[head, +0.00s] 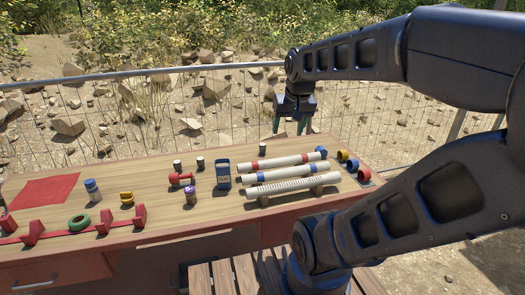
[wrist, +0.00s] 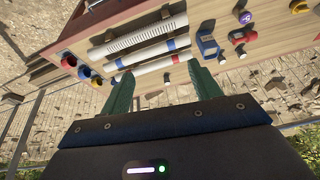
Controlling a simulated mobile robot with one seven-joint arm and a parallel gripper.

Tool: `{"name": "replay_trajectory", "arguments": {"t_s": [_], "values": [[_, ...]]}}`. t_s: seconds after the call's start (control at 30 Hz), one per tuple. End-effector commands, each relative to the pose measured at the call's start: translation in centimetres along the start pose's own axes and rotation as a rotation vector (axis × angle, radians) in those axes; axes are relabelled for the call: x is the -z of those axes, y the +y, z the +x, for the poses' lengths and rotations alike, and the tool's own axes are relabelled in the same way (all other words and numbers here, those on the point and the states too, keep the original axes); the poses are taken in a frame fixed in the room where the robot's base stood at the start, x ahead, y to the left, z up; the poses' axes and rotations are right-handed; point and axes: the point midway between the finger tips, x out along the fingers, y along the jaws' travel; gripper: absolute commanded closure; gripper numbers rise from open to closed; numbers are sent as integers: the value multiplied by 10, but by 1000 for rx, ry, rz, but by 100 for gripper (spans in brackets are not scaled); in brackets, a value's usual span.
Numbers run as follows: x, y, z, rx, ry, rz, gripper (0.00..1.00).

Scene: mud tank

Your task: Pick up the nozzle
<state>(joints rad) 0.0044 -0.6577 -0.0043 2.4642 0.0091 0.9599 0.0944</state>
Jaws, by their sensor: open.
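No part is plainly marked as the nozzle. A small red fitting (head: 181,179) with a wider end lies on the wooden table, left of a dark blue handheld device (head: 222,176), and may be it. The red fitting also shows at the upper right of the wrist view (wrist: 238,37). My gripper (head: 290,122) is raised by the table's far edge, to the right of the fitting and apart from it. Its two green fingers (wrist: 163,85) are spread, with nothing between them.
Ribbed and white pipes (head: 290,177) lie on cradles at the table's right. Coloured rings (head: 348,160) stand beyond them. Small dark canisters (head: 178,166) and a purple-topped bottle (head: 191,196) surround the fitting. A red rack (head: 105,222) is front left. A wire fence (head: 130,115) runs behind.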

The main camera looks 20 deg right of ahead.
Motion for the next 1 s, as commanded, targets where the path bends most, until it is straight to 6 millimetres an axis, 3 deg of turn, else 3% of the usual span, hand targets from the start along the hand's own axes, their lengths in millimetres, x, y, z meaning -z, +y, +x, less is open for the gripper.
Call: {"name": "replay_trajectory", "arguments": {"t_s": [0.47,0.77,1.0], "values": [[133,-3,28,-8,-89,354,38],[211,-1,70,-34,-139,577,38],[269,3,116,-66,-174,752,38]]}}
